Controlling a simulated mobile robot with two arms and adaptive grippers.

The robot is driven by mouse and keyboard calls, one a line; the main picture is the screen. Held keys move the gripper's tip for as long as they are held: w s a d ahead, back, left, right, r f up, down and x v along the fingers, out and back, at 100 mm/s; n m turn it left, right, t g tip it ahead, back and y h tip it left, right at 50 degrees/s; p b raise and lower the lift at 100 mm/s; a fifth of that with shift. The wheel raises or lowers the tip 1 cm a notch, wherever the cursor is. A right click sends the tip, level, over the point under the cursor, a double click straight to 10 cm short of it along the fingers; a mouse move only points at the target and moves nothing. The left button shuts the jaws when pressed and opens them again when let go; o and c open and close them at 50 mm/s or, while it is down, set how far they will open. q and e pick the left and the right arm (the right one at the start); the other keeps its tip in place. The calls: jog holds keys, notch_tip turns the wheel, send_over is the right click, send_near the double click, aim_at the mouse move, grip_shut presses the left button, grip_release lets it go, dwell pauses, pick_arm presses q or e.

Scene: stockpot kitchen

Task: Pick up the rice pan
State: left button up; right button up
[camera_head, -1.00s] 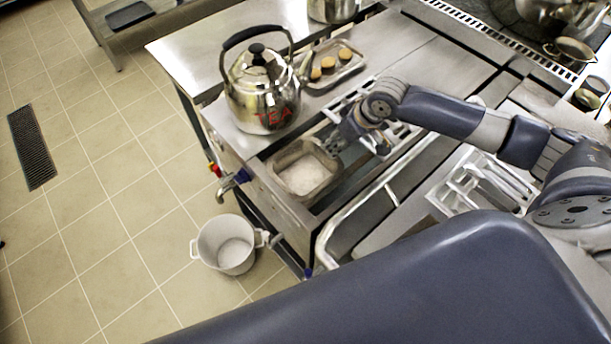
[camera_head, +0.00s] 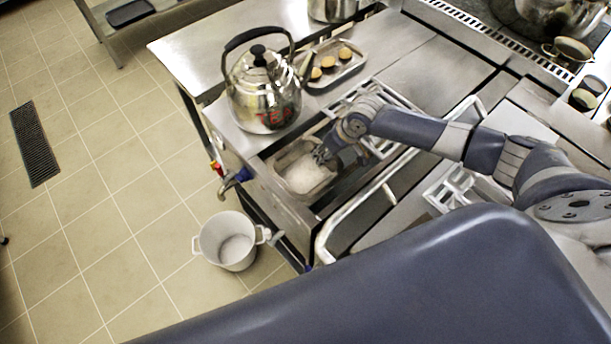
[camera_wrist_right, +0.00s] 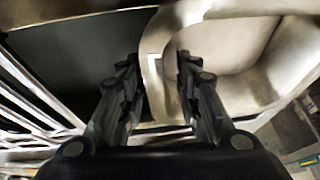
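The rice pan (camera_head: 280,165) is a rectangular metal pan with white rice in it, sitting in an opening of the steel counter. My right gripper (camera_head: 325,155) is over the pan's right side in the head view and hides part of that rim. In the right wrist view my right gripper (camera_wrist_right: 157,82) has its two fingers apart, with the pan's pale rim (camera_wrist_right: 158,65) between them. The fingers do not look closed on the rim; whether either touches it is unclear. My left gripper is not in view.
A steel kettle marked TEA (camera_head: 262,95) stands close behind the pan. A small tray (camera_head: 340,62) with round brown pieces is beyond it. White racks (camera_head: 465,190) lie to the right. A white pot (camera_head: 228,242) stands on the floor at left.

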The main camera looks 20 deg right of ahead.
jog(key=shift+f, duration=0.25)
dwell(0.3)
jog(key=shift+c, duration=0.6)
grip_shut()
jog(key=shift+r, duration=0.1)
